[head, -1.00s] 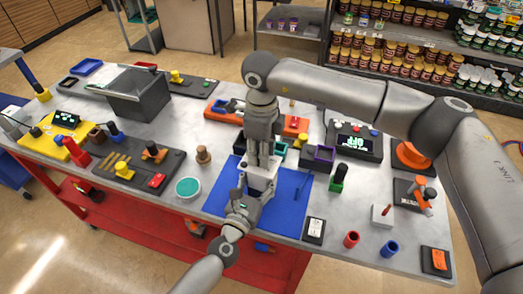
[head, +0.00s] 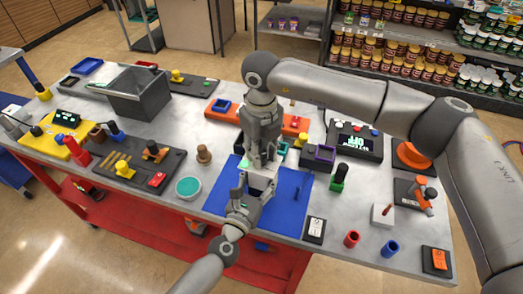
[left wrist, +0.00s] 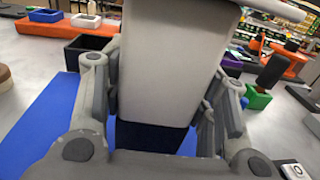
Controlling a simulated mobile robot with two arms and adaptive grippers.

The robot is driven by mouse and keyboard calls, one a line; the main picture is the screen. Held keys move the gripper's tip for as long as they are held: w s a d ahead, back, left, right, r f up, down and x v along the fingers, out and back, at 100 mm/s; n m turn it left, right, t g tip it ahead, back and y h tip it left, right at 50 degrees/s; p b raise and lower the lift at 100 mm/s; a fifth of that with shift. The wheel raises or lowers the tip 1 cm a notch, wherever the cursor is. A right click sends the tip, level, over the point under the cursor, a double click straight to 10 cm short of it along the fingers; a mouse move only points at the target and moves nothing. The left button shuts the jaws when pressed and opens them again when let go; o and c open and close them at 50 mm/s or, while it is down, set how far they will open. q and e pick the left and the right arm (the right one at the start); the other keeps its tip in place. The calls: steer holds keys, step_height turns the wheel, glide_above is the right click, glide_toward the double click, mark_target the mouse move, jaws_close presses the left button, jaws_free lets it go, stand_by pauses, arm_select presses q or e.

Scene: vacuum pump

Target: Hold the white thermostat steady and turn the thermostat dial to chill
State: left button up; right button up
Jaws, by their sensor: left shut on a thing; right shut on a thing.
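The white thermostat (head: 262,182) is over the blue mat (head: 218,201) near the table's front. My left gripper (head: 250,192) is shut on it from the front. In the left wrist view the thermostat (left wrist: 172,60) fills the middle as a pale block, with my left fingers (left wrist: 158,112) on both sides. My right gripper (head: 264,165) points down from above, shut at the thermostat's top. The dial is hidden by my right gripper, so its setting and the chill mark cannot be read.
A dark panel with a lit display (head: 355,140) stands to the right. A purple-rimmed box (head: 319,157), a green cylinder (head: 339,178) and a white block (head: 382,215) are nearby. A teal-topped round dish (head: 189,188) is left of the mat. The table is crowded.

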mark_target(262, 154)
arm_select(q)
steer(key=shift+s, duration=0.1)
arm_select(e)
steer(key=shift+w, duration=0.1)
steer(key=o, duration=1)
steer(key=shift+r, duration=0.15)
step_height(262, 154, up, 12)
steer(key=shift+f, duration=0.1)
arm_select(q)
steer(key=o, duration=1.2)
